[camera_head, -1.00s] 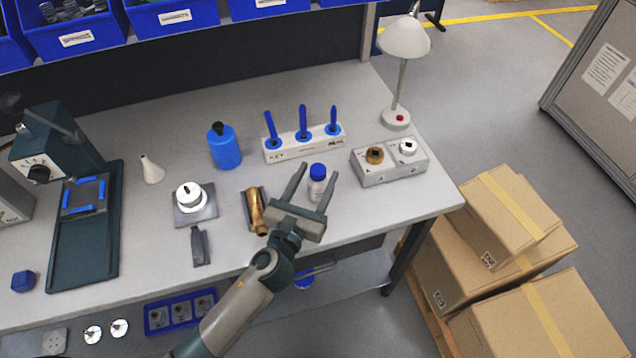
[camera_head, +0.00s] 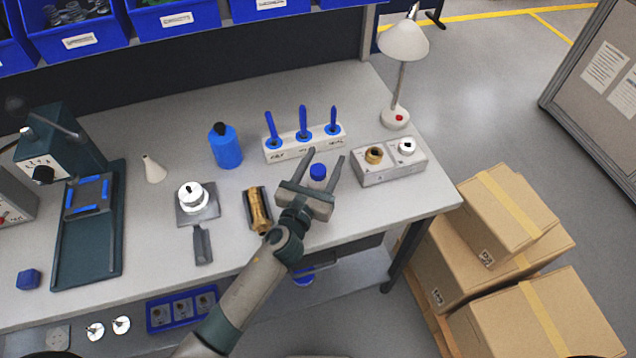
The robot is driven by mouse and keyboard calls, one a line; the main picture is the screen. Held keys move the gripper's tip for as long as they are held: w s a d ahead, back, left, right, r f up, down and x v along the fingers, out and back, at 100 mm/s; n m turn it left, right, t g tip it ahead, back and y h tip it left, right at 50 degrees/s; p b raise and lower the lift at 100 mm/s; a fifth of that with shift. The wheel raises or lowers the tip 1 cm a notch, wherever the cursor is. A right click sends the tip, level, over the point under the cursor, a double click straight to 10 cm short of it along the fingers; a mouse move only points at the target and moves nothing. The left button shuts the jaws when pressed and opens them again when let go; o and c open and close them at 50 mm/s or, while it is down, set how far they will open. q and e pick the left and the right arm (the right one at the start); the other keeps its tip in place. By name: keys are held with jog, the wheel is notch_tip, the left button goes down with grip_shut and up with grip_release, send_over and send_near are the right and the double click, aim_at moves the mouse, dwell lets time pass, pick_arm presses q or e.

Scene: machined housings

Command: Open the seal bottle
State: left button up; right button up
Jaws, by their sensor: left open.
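The seal bottle (camera_head: 318,172) is a small white bottle with a blue cap, upright on the grey bench. My left gripper (camera_head: 327,155) is open. Its two fingers point away from me, one on each side of the bottle, and the bottle stands between them near the palm. The fingers do not visibly press on it. The lower part of the bottle is hidden by the gripper. The cap is on the bottle. My right gripper is not in view.
A white rack with blue-handled tools (camera_head: 303,140) stands behind the bottle. A grey two-socket block (camera_head: 389,168) is to the right, a brass part (camera_head: 259,209) to the left. A blue bottle (camera_head: 225,147) and a lamp (camera_head: 397,117) stand farther off. Cardboard boxes (camera_head: 510,215) are beside the bench.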

pick_arm(q)
jog(key=c, duration=1.2)
jog(key=shift+c, duration=0.2)
jog(key=shift+r, duration=0.15)
jog(key=shift+r, duration=0.25)
jog(key=s+d+r, duration=0.6)
jog(key=d+r, duration=0.4)
jog(key=shift+r+b, duration=0.15)
jog(key=shift+b, duration=0.3)
